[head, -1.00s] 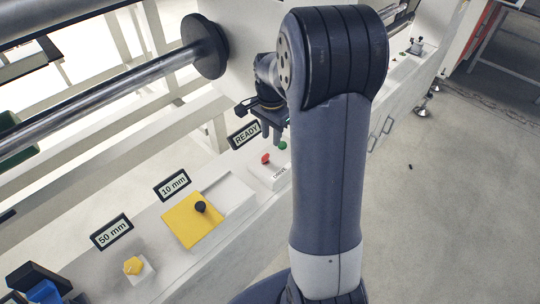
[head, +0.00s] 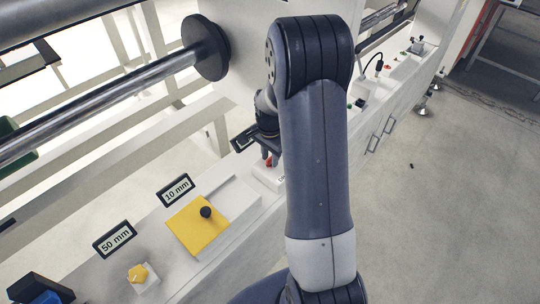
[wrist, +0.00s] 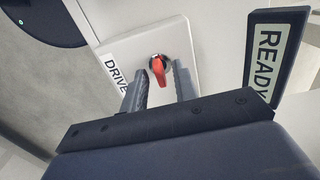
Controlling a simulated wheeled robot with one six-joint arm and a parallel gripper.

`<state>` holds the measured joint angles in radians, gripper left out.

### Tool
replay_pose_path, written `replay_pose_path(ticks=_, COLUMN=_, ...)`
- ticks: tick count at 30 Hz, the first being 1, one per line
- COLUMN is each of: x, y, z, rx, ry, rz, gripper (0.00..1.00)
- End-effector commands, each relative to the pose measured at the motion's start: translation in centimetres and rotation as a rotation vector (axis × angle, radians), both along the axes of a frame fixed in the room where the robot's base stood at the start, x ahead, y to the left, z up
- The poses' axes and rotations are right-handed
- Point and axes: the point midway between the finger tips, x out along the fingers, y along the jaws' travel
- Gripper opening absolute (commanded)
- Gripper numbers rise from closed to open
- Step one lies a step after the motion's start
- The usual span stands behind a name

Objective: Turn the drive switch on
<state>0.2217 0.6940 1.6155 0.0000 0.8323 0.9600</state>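The drive switch (wrist: 158,70) is a red rotary lever on a pale plate (wrist: 175,35) beside a "DRIVE" label (wrist: 117,72) in the wrist view. Its lever points down toward my gripper in that picture. My gripper (wrist: 161,80) is open, with one finger on each side of the lever and a visible gap at each. In the head view my gripper (head: 269,158) is low over the rack's ledge, and a bit of the red lever (head: 268,162) shows at its fingertips. My arm hides part of the plate there.
A "READY" display (wrist: 268,50) stands close to the right of the switch in the wrist view. In the head view, a yellow plate with a black knob (head: 206,212), a "10 mm" sign (head: 177,190) and a yellow knob (head: 138,273) lie nearer. A roller shaft (head: 110,100) runs above.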

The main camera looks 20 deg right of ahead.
Motion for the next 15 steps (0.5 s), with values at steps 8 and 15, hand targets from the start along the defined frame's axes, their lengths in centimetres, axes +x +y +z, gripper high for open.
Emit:
replay_pose_path(ticks=8, x=0.01, y=-0.01, z=0.03, rx=0.0, ry=0.0, rz=0.0, gripper=0.05)
replay_pose_path(ticks=15, x=0.01, y=-0.01, z=0.05, rx=0.0, ry=0.0, rz=0.0, gripper=0.0)
